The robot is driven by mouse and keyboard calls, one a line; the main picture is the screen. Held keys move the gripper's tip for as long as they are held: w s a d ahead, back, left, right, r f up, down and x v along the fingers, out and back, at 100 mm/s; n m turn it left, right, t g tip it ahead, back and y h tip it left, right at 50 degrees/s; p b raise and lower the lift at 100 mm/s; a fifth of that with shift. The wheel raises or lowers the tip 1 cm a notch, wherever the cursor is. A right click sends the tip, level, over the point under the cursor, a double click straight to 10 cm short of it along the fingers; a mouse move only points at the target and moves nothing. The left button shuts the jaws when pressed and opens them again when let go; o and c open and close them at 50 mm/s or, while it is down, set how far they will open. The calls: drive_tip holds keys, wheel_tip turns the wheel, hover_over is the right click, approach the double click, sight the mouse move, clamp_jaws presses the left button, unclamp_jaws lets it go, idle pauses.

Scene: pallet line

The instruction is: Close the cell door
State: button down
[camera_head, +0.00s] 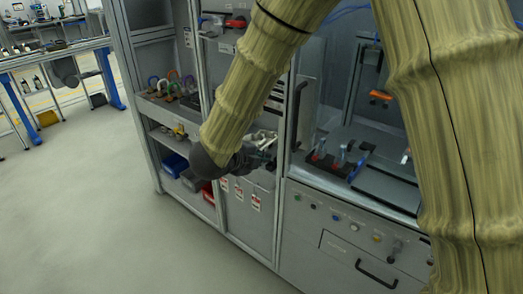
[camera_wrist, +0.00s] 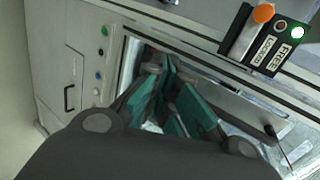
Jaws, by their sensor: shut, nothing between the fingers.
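The cell (camera_head: 370,100) is a grey-framed machine bay, and its right part stands open with the inside in plain view. The cell door seems to be the grey framed panel left of this opening, partly hidden behind my arm; a dark vertical handle (camera_head: 298,108) shows near the frame post. My gripper (camera_head: 266,148) is close to that post, below the handle; I cannot tell whether it touches anything. In the wrist view my gripper (camera_wrist: 178,98) has its green-padded fingers together, with nothing held. A lock panel (camera_wrist: 265,42) marked FREE and LOCKED has a lit green-white lamp beside FREE.
A front panel with buttons and a drawer handle (camera_head: 376,274) lies below. Shelves with bins (camera_head: 174,164) stand left. The floor (camera_head: 90,220) at left is clear.

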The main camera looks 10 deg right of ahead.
drive_tip(key=p, duration=0.3)
approach(288, 149)
wheel_tip(288, 149, down, 3)
drive_tip(key=w, duration=0.1)
drive_tip(key=shift+w+d+f+p, duration=0.1)
drive_tip(key=shift+w+d+p, duration=0.3)
drive_tip(key=shift+w+d, duration=0.5)
drive_tip(key=shift+w+d+p, duration=0.35)
drive_tip(key=shift+w+d, duration=0.25)
drive_tip(key=shift+d, duration=0.5)
